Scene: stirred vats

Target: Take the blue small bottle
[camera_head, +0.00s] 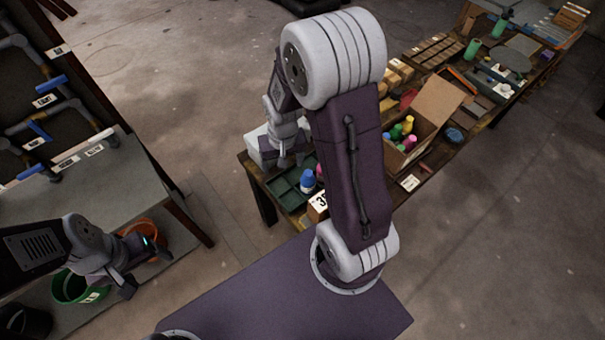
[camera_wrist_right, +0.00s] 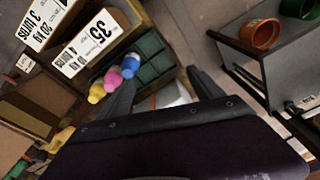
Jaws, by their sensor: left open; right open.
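The blue small bottle (camera_head: 307,181) stands upright at the edge of a green compartment tray (camera_head: 282,187) on the long table. The blue bottle (camera_wrist_right: 131,64) also shows in the right wrist view, beside a pink bottle (camera_wrist_right: 113,78) and a yellow one (camera_wrist_right: 96,93). My right gripper (camera_head: 287,158) is above the far side of the tray, partly hidden by my arm. In the right wrist view its fingers (camera_wrist_right: 160,76) are apart and empty, and the blue bottle is outside them, near the left finger. My left gripper (camera_head: 143,270) is open by an orange bucket, away from the bottle.
A cardboard box (camera_head: 437,99) with several coloured bottles stands on the table beyond my arm. A white bin (camera_head: 258,148) is near my right gripper. Labelled boxes (camera_wrist_right: 90,50) stand beside the bottles. An orange bucket (camera_head: 150,232) and a green bucket (camera_head: 72,287) are at left.

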